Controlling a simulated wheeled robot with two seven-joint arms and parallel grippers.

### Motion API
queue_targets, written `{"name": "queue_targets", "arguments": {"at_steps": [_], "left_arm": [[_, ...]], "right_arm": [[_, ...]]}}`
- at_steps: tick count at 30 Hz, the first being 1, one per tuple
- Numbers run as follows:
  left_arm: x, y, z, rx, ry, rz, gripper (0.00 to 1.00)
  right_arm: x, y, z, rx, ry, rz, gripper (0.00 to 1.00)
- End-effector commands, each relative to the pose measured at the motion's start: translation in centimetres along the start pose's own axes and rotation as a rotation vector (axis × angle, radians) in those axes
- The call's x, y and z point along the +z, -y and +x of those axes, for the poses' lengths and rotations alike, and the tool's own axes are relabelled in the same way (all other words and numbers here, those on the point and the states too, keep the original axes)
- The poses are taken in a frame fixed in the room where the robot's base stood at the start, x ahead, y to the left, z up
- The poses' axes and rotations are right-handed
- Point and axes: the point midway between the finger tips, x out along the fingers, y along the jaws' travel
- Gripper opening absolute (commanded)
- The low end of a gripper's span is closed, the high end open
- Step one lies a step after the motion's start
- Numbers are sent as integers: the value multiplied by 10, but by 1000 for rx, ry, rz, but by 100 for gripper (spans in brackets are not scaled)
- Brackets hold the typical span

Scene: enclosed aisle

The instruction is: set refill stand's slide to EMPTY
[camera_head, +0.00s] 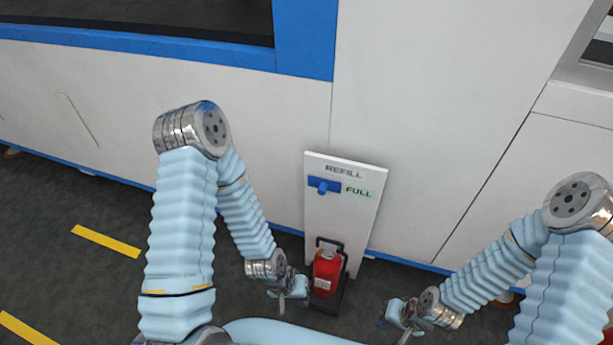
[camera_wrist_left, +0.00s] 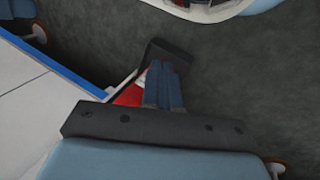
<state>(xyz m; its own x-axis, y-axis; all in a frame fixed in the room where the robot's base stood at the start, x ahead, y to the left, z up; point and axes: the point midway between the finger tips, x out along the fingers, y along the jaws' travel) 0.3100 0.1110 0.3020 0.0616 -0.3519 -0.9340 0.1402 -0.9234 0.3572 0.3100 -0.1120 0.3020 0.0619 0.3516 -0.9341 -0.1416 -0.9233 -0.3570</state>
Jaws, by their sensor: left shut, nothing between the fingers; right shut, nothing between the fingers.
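The refill stand (camera_head: 340,228) is a white upright panel marked REFILL, standing in front of the white machine wall. Its blue slide (camera_head: 323,186) sits at the left of its row, and the green word FULL shows to its right. A red canister (camera_head: 326,272) stands on the dark foot of the stand; part of it shows in the left wrist view (camera_wrist_left: 130,95). My left gripper (camera_head: 282,303) is shut and empty, low beside the canister's left, well below the slide. Its fingers (camera_wrist_left: 167,72) are together. My right gripper (camera_head: 404,328) is shut and empty, low to the right of the stand.
The white machine wall (camera_head: 430,120) with blue trim rises close behind the stand. Dark floor (camera_head: 80,280) with yellow stripes (camera_head: 105,241) lies to the left. The space in front of the panel's upper part is clear.

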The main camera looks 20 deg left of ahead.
Motion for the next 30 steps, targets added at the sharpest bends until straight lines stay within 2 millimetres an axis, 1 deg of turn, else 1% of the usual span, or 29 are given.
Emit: {"name": "queue_targets", "arguments": {"at_steps": [3, 5, 7, 8, 9, 11, 12, 14, 15, 17, 18, 21, 24, 26, 30], "left_arm": [[-3, 0, -1, -2, -4, 3, 0], [-17, 0, -7, -8, -18, 16, 0], [-45, -1, -23, -20, -45, 44, 0], [-62, -2, -34, -27, -60, 60, 0], [-86, -5, -54, -36, -81, 84, 0], [-122, -12, -92, -46, -117, 121, 0], [-144, -18, -122, -49, -139, 146, 0], [-169, -28, -170, -48, -170, 179, 0], [-180, -35, -203, -45, -188, 199, 0], [-190, -44, -249, -36, -212, 228, 0], [-193, -49, -277, -29, -225, 243, 0], [-192, -58, -330, -11, -246, 272, 0], [-189, -61, -355, 0, -252, 286, 0], [-187, -61, -360, 2, -251, 289, 0], [-187, -61, -360, 2, -249, 289, 0]], "right_arm": [[0, 0, 0, 0, 0, 0, 0], [0, 0, 0, 0, 0, 0, 0], [0, 0, 1, 0, -1, 0, 0], [0, -1, 1, 0, -1, 0, 0], [0, -1, 2, 1, -1, 0, 0], [0, -2, 3, 1, -1, 1, 0], [-1, -2, 4, 1, -2, 1, 0], [-1, -3, 5, 2, -2, 1, 0], [-1, -4, 5, 2, -3, 2, 0], [-1, -4, 6, 3, -3, 2, 0], [-1, -4, 6, 3, -3, 2, 0], [-1, -5, 7, 3, -4, 3, 0], [-1, -5, 7, 3, -4, 3, 0], [-1, -5, 7, 3, -4, 3, 0], [-1, -5, 7, 3, -4, 3, 0]]}}
